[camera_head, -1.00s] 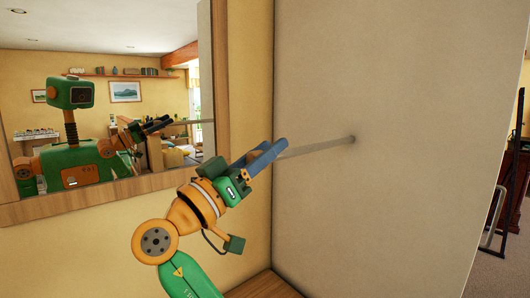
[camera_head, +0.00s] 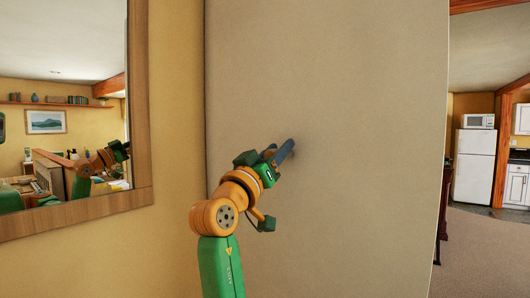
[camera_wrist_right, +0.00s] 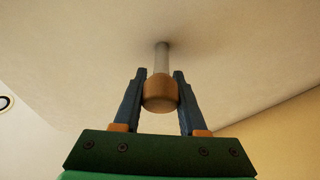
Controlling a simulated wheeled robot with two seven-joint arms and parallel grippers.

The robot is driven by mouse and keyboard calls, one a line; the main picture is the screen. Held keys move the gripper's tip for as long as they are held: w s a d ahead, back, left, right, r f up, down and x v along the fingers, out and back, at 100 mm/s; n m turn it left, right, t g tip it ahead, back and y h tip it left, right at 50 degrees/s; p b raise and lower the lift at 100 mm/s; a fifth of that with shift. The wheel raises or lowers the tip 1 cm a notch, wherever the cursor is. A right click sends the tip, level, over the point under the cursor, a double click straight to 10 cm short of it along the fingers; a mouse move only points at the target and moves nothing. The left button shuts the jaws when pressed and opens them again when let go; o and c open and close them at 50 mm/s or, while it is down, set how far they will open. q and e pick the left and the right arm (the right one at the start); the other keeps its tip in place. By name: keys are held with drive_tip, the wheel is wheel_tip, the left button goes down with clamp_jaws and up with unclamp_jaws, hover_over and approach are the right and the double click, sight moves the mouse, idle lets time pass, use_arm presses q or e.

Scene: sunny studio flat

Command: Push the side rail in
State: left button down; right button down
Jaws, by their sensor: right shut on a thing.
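The side rail (camera_wrist_right: 162,58) is a thin grey rod with a round tan end cap (camera_wrist_right: 161,93). It comes out of a large plain beige panel (camera_head: 340,90). In the right wrist view, only a short length of rod shows between the panel and the cap. My right gripper (camera_head: 285,152) is at the panel, and its dark blue fingers (camera_wrist_right: 160,88) are closed around the cap end. In the head view, the fingers hide nearly all of the rail. My left gripper is not in view.
A wood-framed mirror (camera_head: 141,100) on the yellow wall at left reflects my arm. The panel's right edge opens onto carpet (camera_head: 480,250), with a white fridge (camera_head: 475,165) and microwave (camera_head: 478,121) beyond.

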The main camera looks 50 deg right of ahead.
drive_tip(key=shift+d, duration=0.2)
drive_tip(key=shift+c, duration=2.3)
unclamp_jaws()
drive_tip(key=shift+f, duration=0.1)
drive_tip(key=b+v, duration=0.3)
drive_tip(key=shift+f, duration=0.35)
drive_tip(key=v, duration=0.2)
drive_tip(key=r+b+v, duration=0.1)
drive_tip(key=v, duration=0.1)
drive_tip(key=shift+a, duration=0.1)
